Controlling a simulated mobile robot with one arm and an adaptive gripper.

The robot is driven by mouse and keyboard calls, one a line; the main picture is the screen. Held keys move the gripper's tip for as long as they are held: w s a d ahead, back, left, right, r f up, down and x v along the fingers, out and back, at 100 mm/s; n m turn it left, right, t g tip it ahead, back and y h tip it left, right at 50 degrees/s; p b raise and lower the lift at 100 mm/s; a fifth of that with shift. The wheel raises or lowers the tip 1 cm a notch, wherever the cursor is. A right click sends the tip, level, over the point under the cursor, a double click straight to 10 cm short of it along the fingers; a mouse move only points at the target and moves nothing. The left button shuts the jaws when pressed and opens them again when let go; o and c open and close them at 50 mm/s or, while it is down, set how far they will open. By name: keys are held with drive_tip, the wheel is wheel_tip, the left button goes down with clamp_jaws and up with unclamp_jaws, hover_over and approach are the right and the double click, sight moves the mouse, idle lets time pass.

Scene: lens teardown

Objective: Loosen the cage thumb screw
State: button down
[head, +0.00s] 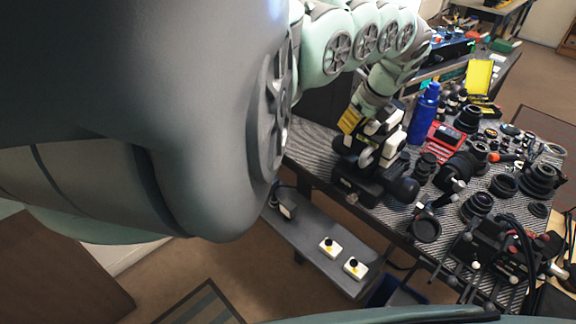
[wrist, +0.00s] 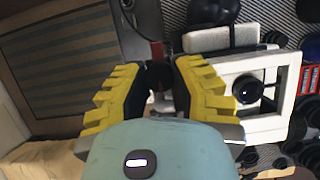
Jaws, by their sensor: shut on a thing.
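My gripper (wrist: 158,88) has yellow ribbed fingers, closed on a small dark knob (wrist: 160,74) that looks like the cage thumb screw. The fingers hide most of the knob, so I cannot tell how far it is turned. A white square frame (wrist: 264,124), which looks like the cage, stands just right of the fingers in the wrist view, with a dark round part (wrist: 248,88) inside its opening. In the head view my gripper (head: 350,121) is at the left side of the white and black assembly (head: 384,126) on the table's near left edge.
A blue bottle (head: 423,115) stands close right of the assembly. A red box (head: 444,138) and several black lenses crowd the striped table (head: 318,146). A lower grey shelf (head: 312,238) holds two white switch-like blocks (head: 330,247). Open floor lies left of the table.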

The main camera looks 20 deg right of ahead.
drive_tip(key=shift+w+a, duration=0.1)
drive_tip(key=shift+w, duration=0.15)
drive_tip(key=c, duration=1)
unclamp_jaws()
drive_tip(key=shift+a, duration=0.1)
